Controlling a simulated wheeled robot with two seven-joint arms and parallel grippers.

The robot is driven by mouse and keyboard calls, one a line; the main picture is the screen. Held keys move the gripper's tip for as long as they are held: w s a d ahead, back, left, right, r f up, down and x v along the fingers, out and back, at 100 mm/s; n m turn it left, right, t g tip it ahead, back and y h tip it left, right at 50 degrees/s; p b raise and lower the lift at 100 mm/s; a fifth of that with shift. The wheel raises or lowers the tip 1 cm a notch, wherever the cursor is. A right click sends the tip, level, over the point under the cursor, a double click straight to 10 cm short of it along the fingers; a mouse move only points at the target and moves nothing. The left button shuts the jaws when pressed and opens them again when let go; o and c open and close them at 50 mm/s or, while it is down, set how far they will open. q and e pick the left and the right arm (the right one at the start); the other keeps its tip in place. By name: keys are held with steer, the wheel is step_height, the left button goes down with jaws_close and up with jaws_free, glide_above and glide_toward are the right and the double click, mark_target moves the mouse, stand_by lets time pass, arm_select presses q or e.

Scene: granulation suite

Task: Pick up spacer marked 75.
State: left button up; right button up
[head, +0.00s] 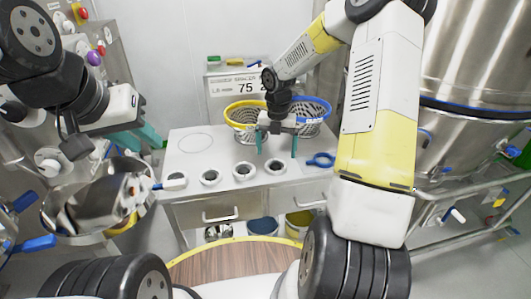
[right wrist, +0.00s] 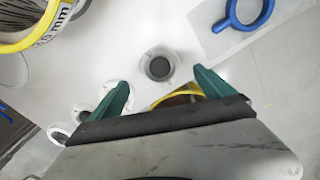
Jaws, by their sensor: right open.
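Several small grey ring-shaped spacers with dark centres stand in a row along the front of the white table (head: 190,160). No number on them is legible, so I cannot tell which is marked 75. The right-end spacer (head: 276,167) is just below my right gripper (head: 278,148). In the right wrist view a spacer (right wrist: 159,65) lies beyond and between the open, empty green fingertips (right wrist: 160,77), apart from them. My left gripper (head: 132,138) is at the left, beside the table; its finger gap is unclear.
A yellow-rimmed basket (head: 246,118) and a blue-rimmed basket (head: 313,122) stand behind my right gripper. A blue ring-handled item (head: 320,160) lies to its right; it also shows in the right wrist view (right wrist: 234,15). The table's left back is clear. Buckets (head: 263,226) sit below.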

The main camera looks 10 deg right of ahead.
mark_target(276, 165)
step_height(276, 165, down, 6)
steer(key=shift+r, duration=0.1)
steer(key=c, duration=1.6)
steer(key=shift+o, duration=0.2)
steer(key=shift+r, duration=0.1)
